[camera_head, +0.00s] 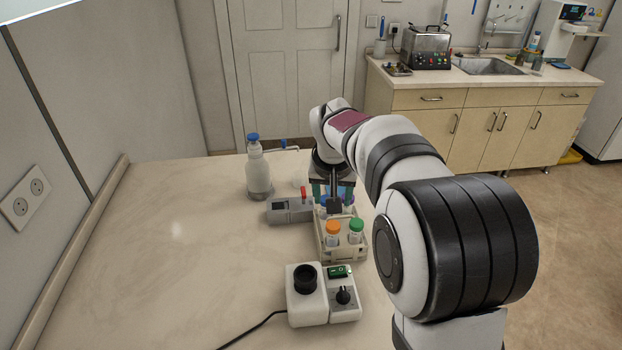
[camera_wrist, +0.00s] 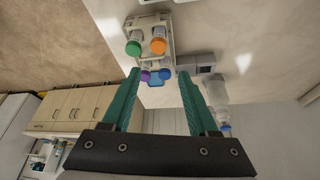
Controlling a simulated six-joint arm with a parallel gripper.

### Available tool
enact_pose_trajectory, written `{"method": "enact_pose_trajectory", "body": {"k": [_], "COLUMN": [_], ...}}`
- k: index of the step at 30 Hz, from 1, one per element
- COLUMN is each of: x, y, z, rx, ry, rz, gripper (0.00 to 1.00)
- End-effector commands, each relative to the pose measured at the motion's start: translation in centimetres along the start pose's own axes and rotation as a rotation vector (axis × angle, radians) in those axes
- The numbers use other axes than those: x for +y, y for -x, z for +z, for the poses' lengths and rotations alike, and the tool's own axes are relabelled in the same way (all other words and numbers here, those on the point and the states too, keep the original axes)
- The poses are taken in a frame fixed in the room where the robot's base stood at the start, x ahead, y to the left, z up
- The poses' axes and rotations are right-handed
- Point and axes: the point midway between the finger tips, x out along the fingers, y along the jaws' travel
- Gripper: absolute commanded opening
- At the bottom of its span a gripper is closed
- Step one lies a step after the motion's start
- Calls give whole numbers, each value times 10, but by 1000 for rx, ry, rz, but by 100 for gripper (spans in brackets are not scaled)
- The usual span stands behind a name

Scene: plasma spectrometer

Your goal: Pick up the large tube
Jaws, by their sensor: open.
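Two large tubes stand in a pale rack (camera_head: 324,256) on the table, one with an orange cap (camera_head: 332,228) and one with a green cap (camera_head: 356,226). The wrist view shows the same green-capped tube (camera_wrist: 134,44) and orange-capped tube (camera_wrist: 158,44), with smaller purple-capped (camera_wrist: 146,75) and blue-capped (camera_wrist: 165,73) tubes at the rack's near end. My gripper (camera_wrist: 159,73) is open and empty, its green fingers spread apart. In the head view my gripper is over the rack's far end, behind the large tubes and partly hidden by my wrist.
A grey device (camera_head: 290,210) sits left of the rack. A blue-capped bottle (camera_head: 258,170) stands farther back. A white device with a black knob (camera_head: 343,296) and cable is in front of the rack. The table's left side is clear.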

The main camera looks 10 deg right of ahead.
Motion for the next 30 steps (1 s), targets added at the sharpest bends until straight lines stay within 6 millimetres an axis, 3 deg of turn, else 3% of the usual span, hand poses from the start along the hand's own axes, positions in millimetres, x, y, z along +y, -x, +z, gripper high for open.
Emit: {"method": "enact_pose_trajectory", "body": {"k": [9,14,19,23,29,30], "x": [1,1,4,4,4,4], "y": [-84,-105,-139,-153,-153,-153], "z": [0,0,1,0,0,0], "rx": [-4,-2,-3,-1,0,0], "ry": [0,-1,0,0,0,0], "rz": [1,0,0,-1,-1,-1], "gripper": [60,60,60,60,60,53]}}
